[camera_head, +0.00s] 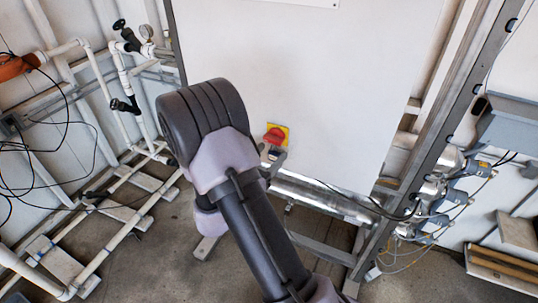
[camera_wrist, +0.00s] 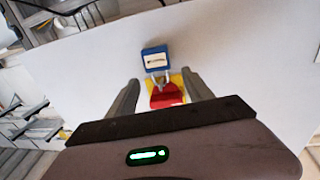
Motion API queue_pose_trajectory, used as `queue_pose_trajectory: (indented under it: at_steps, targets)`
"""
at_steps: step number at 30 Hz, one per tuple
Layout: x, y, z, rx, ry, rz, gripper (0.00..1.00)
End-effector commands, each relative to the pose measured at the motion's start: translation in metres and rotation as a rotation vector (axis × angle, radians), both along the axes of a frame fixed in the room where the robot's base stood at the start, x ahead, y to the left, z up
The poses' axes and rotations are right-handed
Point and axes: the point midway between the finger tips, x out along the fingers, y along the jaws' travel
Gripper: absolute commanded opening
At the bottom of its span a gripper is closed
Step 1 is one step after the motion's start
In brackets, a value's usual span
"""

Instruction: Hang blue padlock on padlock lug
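The blue padlock (camera_wrist: 155,58) shows in the wrist view beyond my fingertips, with a pale label on its body. Its metal shackle (camera_wrist: 160,77) points toward the red switch handle (camera_wrist: 166,96) and meets or overlaps its edge. I cannot tell whether the shackle passes through the lug, which is too small to make out. My gripper (camera_wrist: 163,90) is open, its two dark fingers apart on either side of the red handle, with nothing between them touching the padlock.
The switch sits on a yellow plate (camera_head: 284,129) on a large white cabinet panel (camera_head: 330,90). A metal frame post (camera_head: 440,130) with grey boxes and cables stands at the right. White pipes (camera_head: 120,75) with valves stand at the left. Bare floor shows below.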

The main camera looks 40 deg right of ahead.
Motion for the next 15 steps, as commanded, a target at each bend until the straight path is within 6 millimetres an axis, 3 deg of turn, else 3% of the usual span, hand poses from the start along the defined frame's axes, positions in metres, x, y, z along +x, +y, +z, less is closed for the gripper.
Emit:
queue_pose_trajectory:
  at_steps: [8,11,15]
  targets:
    - [-0.001,0.008,0.0,0.001,0.001,0.003,0.6]
    - [-0.006,0.029,0.001,0.0,0.002,0.006,0.6]
    - [-0.018,0.076,0.002,-0.001,0.003,0.009,0.6]
